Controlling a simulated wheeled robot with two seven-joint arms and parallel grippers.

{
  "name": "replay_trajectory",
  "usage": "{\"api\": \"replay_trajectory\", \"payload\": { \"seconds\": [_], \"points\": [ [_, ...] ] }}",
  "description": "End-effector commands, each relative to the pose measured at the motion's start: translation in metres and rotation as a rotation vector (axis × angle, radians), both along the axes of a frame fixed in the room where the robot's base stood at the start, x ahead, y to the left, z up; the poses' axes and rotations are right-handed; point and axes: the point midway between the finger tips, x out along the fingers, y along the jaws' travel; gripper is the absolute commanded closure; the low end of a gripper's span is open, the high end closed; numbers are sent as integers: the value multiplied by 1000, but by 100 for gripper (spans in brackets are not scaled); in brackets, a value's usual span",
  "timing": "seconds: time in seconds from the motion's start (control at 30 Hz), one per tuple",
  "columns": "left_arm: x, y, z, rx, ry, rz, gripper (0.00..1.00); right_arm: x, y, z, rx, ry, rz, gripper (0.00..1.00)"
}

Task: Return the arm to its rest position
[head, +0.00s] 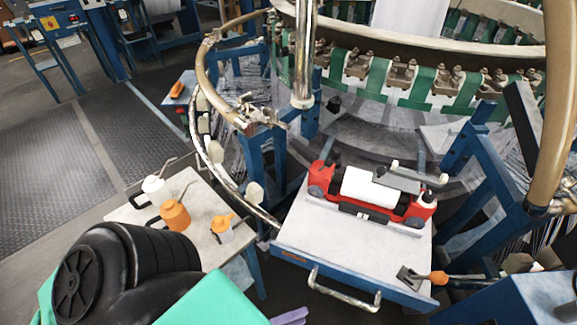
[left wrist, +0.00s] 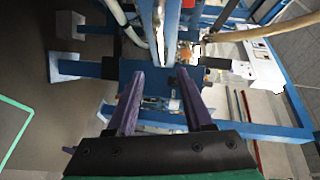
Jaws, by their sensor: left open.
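My left arm comes in at the lower left of the head view, with its black joint and green link. Only a purple finger of my left gripper (head: 290,316) shows there, at the bottom edge. In the left wrist view my left gripper (left wrist: 160,88) has its two purple fingers apart. Nothing is held between them. Beyond the fingers are blue frame parts (left wrist: 82,68) and floor. The rest of the left gripper is hidden in the head view. My right gripper is in neither view.
A grey-topped cart (head: 300,236) with a metal handle (head: 343,292) carries a red device (head: 322,178) with a white roll and a scraper (head: 412,277). A side table (head: 128,213) holds an orange can (head: 175,215) and other cans. The loom (head: 420,85) stands behind. Open floor (head: 65,155) lies left.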

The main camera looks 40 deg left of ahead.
Motion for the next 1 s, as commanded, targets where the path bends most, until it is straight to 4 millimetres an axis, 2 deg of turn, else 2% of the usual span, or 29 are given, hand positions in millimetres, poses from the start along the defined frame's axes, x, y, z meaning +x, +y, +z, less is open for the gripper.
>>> {"api": "replay_trajectory", "payload": {
  "seconds": [0.03,0.17,0.67,0.73,0.77,0.87,0.97,1.0],
  "points": [
    [-7,3,0,0,1,-1,48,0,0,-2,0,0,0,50],
    [-15,7,3,0,-1,-1,48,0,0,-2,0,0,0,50],
    [-14,7,2,-1,0,0,48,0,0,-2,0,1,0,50],
    [-14,9,-7,-11,34,8,48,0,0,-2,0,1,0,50],
    [-13,11,-16,-25,66,18,48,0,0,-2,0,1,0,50],
    [-11,24,-74,-103,280,91,48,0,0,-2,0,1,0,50],
    [-14,51,-160,-235,619,272,48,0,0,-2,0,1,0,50],
    [-19,65,-195,-297,765,380,48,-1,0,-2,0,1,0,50]
  ]
}}
